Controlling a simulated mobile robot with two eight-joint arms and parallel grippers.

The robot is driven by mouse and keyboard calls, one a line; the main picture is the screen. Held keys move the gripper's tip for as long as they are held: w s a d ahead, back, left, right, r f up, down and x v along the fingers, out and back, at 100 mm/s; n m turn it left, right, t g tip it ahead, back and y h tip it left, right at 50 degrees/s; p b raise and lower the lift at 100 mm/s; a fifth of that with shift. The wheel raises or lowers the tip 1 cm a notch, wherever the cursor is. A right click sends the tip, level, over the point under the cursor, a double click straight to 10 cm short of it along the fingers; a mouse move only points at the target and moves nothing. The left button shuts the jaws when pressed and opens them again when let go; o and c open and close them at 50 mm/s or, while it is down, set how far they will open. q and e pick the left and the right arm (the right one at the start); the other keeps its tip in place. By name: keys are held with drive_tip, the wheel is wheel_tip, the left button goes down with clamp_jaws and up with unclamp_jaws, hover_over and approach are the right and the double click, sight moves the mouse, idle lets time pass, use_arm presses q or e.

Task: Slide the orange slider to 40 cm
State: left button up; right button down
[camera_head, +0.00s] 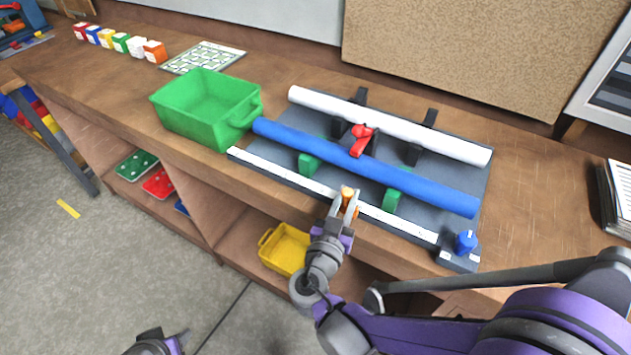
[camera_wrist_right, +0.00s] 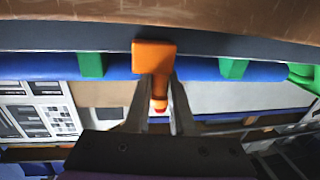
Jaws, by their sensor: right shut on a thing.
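The orange slider (camera_head: 349,194) sits on the white ruler rail (camera_head: 290,176) along the front edge of a grey board, a little right of the rail's middle. The scale marks are too small to read. My right gripper (camera_head: 345,205) is shut on the slider, with its fingers on either side of the knob. In the right wrist view the slider (camera_wrist_right: 153,57) shows as an orange block with its stem between the two fingers (camera_wrist_right: 158,100). Part of my left arm shows at the bottom of the head view; its fingers are not visible.
Behind the rail lie a blue tube (camera_head: 365,166) on green holders and a white tube (camera_head: 390,124) on black holders, with a red clamp (camera_head: 361,139) between. A blue knob (camera_head: 465,242) stands at the rail's right end. A green bin (camera_head: 205,108) stands left; a yellow bin (camera_head: 285,250) is below.

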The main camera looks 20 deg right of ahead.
drive_tip(key=s+d, duration=0.4)
drive_tip(key=s, duration=0.1)
drive_tip(key=shift+r, duration=0.15)
drive_tip(key=c, duration=0.8)
unclamp_jaws()
drive_tip(key=shift+o, duration=0.2)
drive_tip(key=shift+s+a, duration=0.1)
drive_tip(key=shift+s, duration=0.05)
